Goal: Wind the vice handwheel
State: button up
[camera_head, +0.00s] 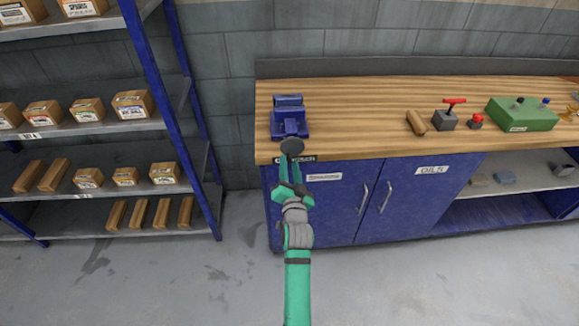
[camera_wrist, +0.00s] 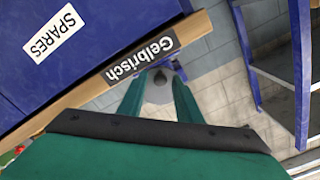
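The blue vice (camera_head: 290,118) stands on the left end of the wooden workbench (camera_head: 370,98). Its dark round handwheel (camera_head: 291,147) faces out over the front edge. My gripper (camera_head: 291,161) is just in front of and below the handwheel, its two green fingers apart. In the wrist view the fingers (camera_wrist: 160,76) point at a grey round part with a dark knob, which shows between them and looks like the handwheel (camera_wrist: 158,92). I cannot tell whether the fingers touch it. Parts of the vice are hidden behind the fingers in the wrist view.
Blue cupboard doors (camera_head: 340,205) with labels are below the bench. A shelf rack (camera_head: 150,75) with boxes and wooden blocks stands at the left.

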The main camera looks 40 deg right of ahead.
jog(key=m, duration=0.8)
jog(key=shift+m, duration=0.4)
jog(key=m, duration=0.8)
grip_shut()
jog(key=shift+s+d+f+n, duration=0.1)
jog(key=shift+d+n, duration=0.1)
jog(key=shift+n, duration=0.65)
jog(key=shift+s+d+f+n, duration=0.1)
jog(key=shift+d+n, duration=0.05)
jog(key=shift+n, duration=0.7)
